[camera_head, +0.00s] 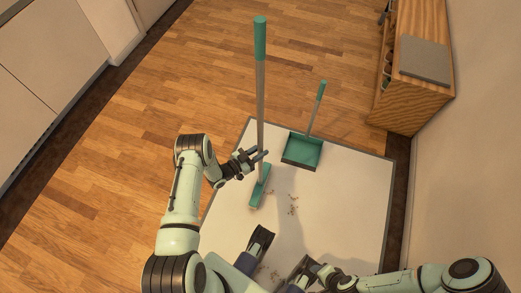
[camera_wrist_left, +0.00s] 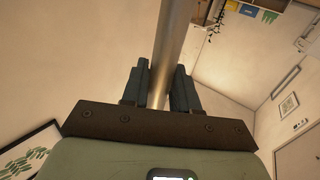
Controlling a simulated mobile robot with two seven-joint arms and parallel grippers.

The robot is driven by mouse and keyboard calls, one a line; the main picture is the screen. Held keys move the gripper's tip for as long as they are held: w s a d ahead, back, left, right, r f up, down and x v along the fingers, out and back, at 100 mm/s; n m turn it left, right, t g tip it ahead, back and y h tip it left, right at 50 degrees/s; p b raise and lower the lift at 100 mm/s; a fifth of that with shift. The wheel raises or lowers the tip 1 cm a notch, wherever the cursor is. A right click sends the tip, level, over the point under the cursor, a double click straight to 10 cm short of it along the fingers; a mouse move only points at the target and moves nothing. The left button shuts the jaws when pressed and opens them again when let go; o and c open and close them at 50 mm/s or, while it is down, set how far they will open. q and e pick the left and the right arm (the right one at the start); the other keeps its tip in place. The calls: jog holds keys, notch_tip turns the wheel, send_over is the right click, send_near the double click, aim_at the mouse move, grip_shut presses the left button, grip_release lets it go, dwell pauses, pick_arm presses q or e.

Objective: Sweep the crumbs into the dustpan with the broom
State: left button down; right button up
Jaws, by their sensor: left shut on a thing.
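The broom has a teal-tipped grey handle (camera_head: 260,95) and a teal head (camera_head: 259,193) that appears to rest on the white mat. My left gripper (camera_head: 258,156) is shut on the lower handle; the left wrist view shows the handle (camera_wrist_left: 172,45) between the two dark fingers (camera_wrist_left: 160,85). The teal dustpan (camera_head: 304,151) lies near the mat's far edge, its own handle (camera_head: 316,107) standing up. Crumbs (camera_head: 293,204) lie right of the broom head, with more (camera_head: 274,274) nearer me. My right gripper (camera_head: 314,268) is low in the picture, away from the tools; its fingers are unclear.
The white mat (camera_head: 350,190) has a dark rim and lies on a wooden floor (camera_head: 150,100). A wooden cabinet (camera_head: 418,85) stands at the upper right beside a wall. Pale cabinets (camera_head: 50,50) line the left. The mat's right side is clear.

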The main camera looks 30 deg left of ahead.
pick_arm(q)
jog(key=shift+w+d, duration=1.2)
jog(key=shift+d, duration=3.45)
jog(key=shift+s+a+r+p, duration=0.1)
jog(key=shift+a+r+p, duration=0.4)
jog(key=shift+r+p, duration=0.3)
jog(key=shift+s+a+r+p, duration=0.15)
jog(key=shift+a+r+p, duration=0.45)
jog(key=shift+r, duration=0.25)
jog(key=shift+s+a+r+p, duration=0.1)
jog(key=shift+a+r+p, duration=0.35)
jog(key=shift+r+p, duration=0.35)
pick_arm(e)
jog(key=shift+g, duration=0.6)
jog(key=shift+s+a+r, duration=0.2)
jog(key=shift+s+r, duration=0.35)
jog(key=shift+r, duration=0.1)
jog(key=shift+s+a+r, duration=0.2)
jog(key=shift+s+r, duration=0.4)
jog(key=shift+r, duration=0.1)
jog(key=shift+s+a+r, duration=0.2)
jog(key=shift+s+r, duration=0.35)
jog(key=shift+r, duration=0.1)
